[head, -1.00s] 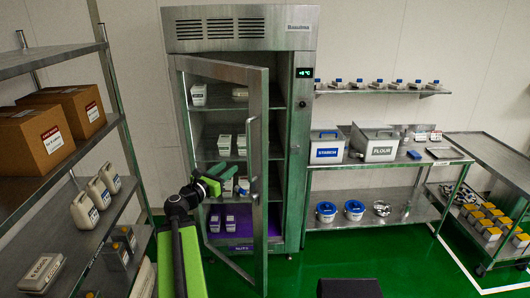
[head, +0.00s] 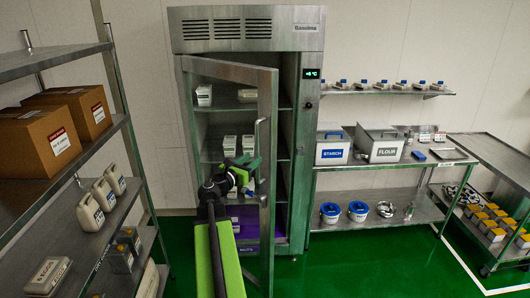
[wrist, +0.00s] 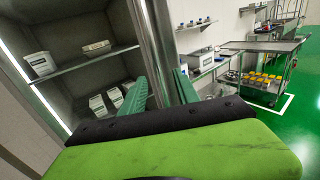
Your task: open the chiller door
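The chiller (head: 314,150) is a tall steel cabinet. Its glass door (head: 228,74), framed in metal, stands partly open, swung out toward me from the left side. The vertical handle (head: 258,138) is on the door's right edge. My gripper (head: 250,168) is at the lower part of the handle, in front of the door. In the wrist view, the green fingers (wrist: 160,90) are apart, with the door's metal edge (wrist: 153,65) rising behind and between them. Contact with the handle cannot be made out.
A rack with cardboard boxes (head: 54,134) and white jugs (head: 103,194) stands close on the left. Right of the chiller is a steel table with a starch bin (head: 332,150) and a flour bin (head: 381,150). The green floor (head: 350,265) in front is clear.

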